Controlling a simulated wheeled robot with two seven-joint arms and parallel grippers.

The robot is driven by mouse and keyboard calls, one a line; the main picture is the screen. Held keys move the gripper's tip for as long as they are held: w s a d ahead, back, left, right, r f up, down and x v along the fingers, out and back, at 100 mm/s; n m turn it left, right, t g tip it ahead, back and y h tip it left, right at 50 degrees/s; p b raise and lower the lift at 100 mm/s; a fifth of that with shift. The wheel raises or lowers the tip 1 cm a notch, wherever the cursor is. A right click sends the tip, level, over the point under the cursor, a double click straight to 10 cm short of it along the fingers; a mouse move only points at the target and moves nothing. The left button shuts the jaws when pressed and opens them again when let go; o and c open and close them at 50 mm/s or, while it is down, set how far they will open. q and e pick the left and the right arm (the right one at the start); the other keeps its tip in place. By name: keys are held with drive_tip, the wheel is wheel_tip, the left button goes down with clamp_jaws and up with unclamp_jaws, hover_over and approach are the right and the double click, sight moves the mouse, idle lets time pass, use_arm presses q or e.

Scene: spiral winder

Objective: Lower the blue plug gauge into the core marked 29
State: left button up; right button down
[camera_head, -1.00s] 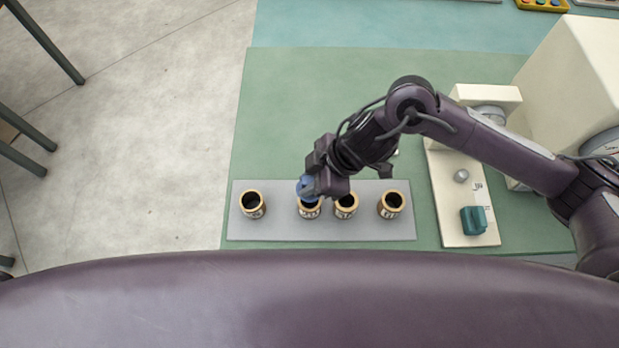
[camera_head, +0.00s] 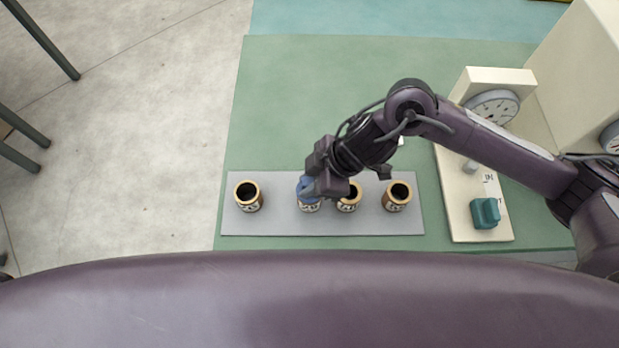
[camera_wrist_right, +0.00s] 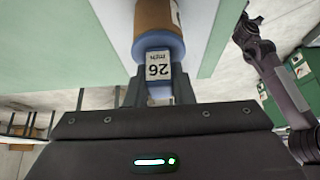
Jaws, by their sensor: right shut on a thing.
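The blue plug gauge (camera_head: 308,189) is in my right gripper (camera_head: 320,190), which is shut on its labelled grip. In the right wrist view the gauge (camera_wrist_right: 158,42) carries a white upside-down label that seems to read 26. Its wide blue part meets the end of a brown core (camera_wrist_right: 157,15); how deep it sits is hidden. In the head view it covers the mouth of the second core from the left (camera_head: 309,207). The core labels are too small to read in the head view. My left gripper is not in view.
Other open cores stand on the grey plate: one at the far left (camera_head: 248,196), one close right of the gauge (camera_head: 349,197), and one at the right (camera_head: 397,196). A cream device (camera_head: 470,205) with a teal knob (camera_head: 485,212) stands right of the plate (camera_head: 280,229).

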drive_tip(key=c, duration=1.2)
unclamp_jaws()
drive_tip(key=shift+o, duration=0.2)
drive_tip(key=v, duration=0.7)
drive_tip(key=shift+d+r+b, duration=0.2)
drive_tip(key=shift+r+b, duration=0.1)
drive_tip(key=shift+b, duration=0.05)
